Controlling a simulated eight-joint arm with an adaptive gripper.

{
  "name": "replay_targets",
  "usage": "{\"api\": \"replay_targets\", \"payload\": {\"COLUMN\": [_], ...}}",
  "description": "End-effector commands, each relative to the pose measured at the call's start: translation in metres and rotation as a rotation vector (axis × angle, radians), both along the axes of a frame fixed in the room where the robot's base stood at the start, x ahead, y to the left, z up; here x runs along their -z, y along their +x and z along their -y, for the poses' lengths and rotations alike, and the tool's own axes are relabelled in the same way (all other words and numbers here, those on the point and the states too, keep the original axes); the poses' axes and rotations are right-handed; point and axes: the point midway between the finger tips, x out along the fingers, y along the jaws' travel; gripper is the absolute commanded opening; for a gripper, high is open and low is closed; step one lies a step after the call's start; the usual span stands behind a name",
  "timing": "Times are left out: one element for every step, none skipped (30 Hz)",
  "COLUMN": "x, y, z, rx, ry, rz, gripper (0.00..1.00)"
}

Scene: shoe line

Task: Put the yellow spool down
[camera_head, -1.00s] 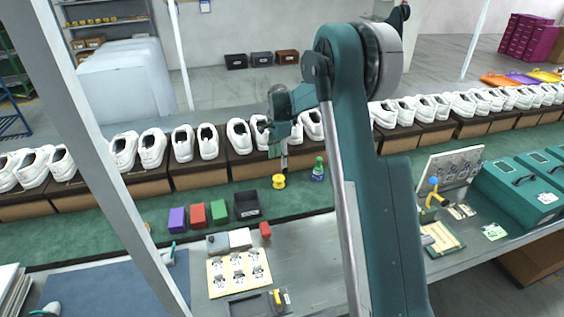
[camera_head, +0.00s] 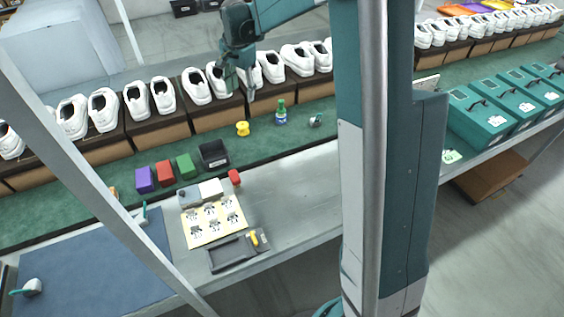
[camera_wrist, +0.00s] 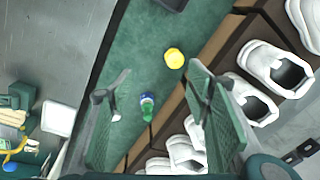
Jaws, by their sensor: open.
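The yellow spool (camera_head: 242,129) stands upright on the green surface, in front of the row of shoes and left of a green-capped bottle (camera_head: 281,113). In the wrist view the spool (camera_wrist: 174,58) shows as a yellow round top beyond my fingertips. My gripper (camera_head: 240,88) is above and behind the spool in the head view, apart from it. In the wrist view my gripper (camera_wrist: 158,78) has its two fingers spread wide with nothing between them in contact.
White shoes (camera_head: 196,86) stand in a row on brown boxes behind the spool. Purple, red and green blocks (camera_head: 165,172) and a black bin (camera_head: 214,155) are to its left. Teal cases (camera_head: 485,118) stand at the right.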

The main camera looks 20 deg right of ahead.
Motion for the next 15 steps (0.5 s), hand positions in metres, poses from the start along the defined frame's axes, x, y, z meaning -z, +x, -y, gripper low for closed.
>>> {"api": "replay_targets", "payload": {"x": [-0.008, -0.012, -0.018, -0.022, -0.026, -0.032, -0.036, -0.039, -0.044, -0.047, -0.051, -0.055, -0.058, -0.061, -0.065], "y": [-0.010, -0.016, -0.022, -0.027, -0.032, -0.039, -0.044, -0.049, -0.056, -0.062, -0.067, -0.074, -0.080, -0.085, -0.093], "z": [-0.001, -0.002, -0.003, -0.004, -0.004, -0.005, -0.006, -0.006, -0.007, -0.008, -0.008, -0.009, -0.010, -0.010, -0.011], "rx": [-0.019, -0.032, -0.047, -0.061, -0.073, -0.090, -0.103, -0.114, -0.132, -0.144, -0.157, -0.173, -0.185, -0.198, -0.215], "ry": [-0.003, -0.006, -0.008, -0.010, -0.013, -0.015, -0.018, -0.021, -0.024, -0.027, -0.029, -0.033, -0.036, -0.039, -0.044], "rz": [0.008, 0.014, 0.022, 0.028, 0.033, 0.040, 0.046, 0.052, 0.059, 0.066, 0.070, 0.078, 0.084, 0.090, 0.096], "gripper": [0.49, 0.49, 0.49, 0.49, 0.49, 0.49, 0.49, 0.49, 0.49, 0.49, 0.49, 0.49, 0.49, 0.49, 0.49]}}
